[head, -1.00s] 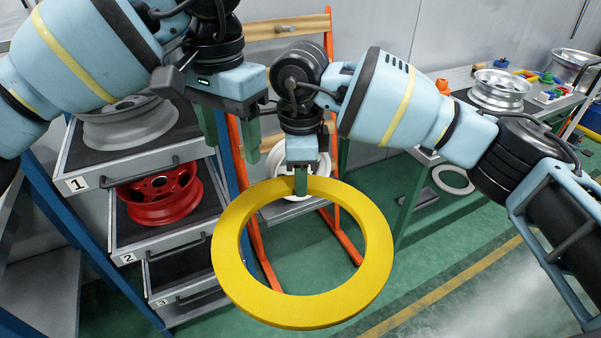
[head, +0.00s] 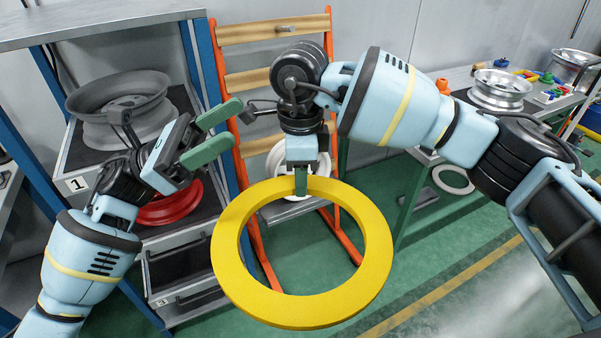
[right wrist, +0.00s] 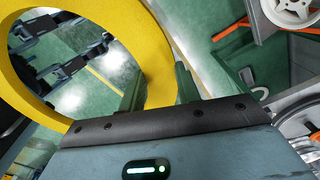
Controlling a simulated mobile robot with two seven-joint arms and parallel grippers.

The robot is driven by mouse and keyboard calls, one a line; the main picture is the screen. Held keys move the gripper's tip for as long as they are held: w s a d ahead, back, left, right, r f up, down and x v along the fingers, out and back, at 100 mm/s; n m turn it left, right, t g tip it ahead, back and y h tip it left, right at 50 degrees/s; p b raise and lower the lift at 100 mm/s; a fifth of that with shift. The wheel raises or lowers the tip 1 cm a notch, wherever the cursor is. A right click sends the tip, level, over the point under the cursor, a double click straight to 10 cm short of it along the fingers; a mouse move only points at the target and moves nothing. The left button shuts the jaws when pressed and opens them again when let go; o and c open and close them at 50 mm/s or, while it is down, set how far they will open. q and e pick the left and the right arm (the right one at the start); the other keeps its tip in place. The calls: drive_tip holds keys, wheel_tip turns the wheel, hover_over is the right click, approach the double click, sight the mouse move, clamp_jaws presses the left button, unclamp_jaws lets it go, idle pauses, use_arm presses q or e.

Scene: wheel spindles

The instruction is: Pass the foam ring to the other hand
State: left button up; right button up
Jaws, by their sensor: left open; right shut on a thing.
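The yellow foam ring (head: 232,262) hangs in the middle of the head view, its open face toward me. My right gripper (head: 301,182) is shut on the top of its rim and holds it in the air. The right wrist view shows the ring (right wrist: 155,60) between the green fingers of this gripper (right wrist: 158,90). My left gripper (head: 214,132) is open and empty, up and to the left of the ring. Its two green fingers point right and do not touch the ring.
A drawer rack on the left holds a grey rim (head: 125,95) and a red rim (head: 170,207). An orange stand (head: 331,45) with wooden slats and a white wheel is behind the ring. A bench at the right (head: 468,82) carries rims and small coloured parts. The green floor is largely clear.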

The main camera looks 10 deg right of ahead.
use_arm(q)
drive_tip(key=w+a+f+n+t+y, duration=0.15)
drive_tip(key=a+f+n+t, duration=0.25)
drive_tip(key=n+t, duration=0.55)
drive_tip(key=w+a+f+n+t+h, duration=0.1)
drive_tip(key=w+a+f+n+t, duration=0.25)
drive_tip(key=n+t, duration=0.6)
drive_tip(key=s+a+f+n+t+y, duration=0.2)
drive_tip(key=f+n+y, duration=0.5)
drive_tip(key=f+n, duration=0.25)
drive_tip(key=s+a+f+n+t+y, duration=0.1)
drive_tip(key=a+f+n+t+y, duration=0.1)
drive_tip(key=f+n+y, duration=0.65)
drive_tip(key=s+a+f+n+g+y, duration=0.1)
drive_tip(key=s+f+n+g+y, duration=0.1)
drive_tip(key=s+f+n, duration=0.5)
drive_tip(key=s+a+f+n+g+y, duration=0.2)
drive_tip(key=s+f+n, duration=0.2)
drive_tip(key=f, duration=0.6)
drive_tip(key=s+f+n+g+y, duration=0.1)
drive_tip(key=s+f+n+g, duration=0.2)
drive_tip(key=s+f, duration=0.2)
drive_tip(key=s+a+f+n+g, duration=0.1)
drive_tip(key=s+f+n+g, duration=0.2)
drive_tip(key=s, duration=0.9)
wheel_tip(320, 180, down, 3)
drive_tip(key=shift+a+r+n+y, duration=0.2)
drive_tip(key=shift+n+y, duration=0.1)
drive_tip(key=shift+y, duration=0.1)
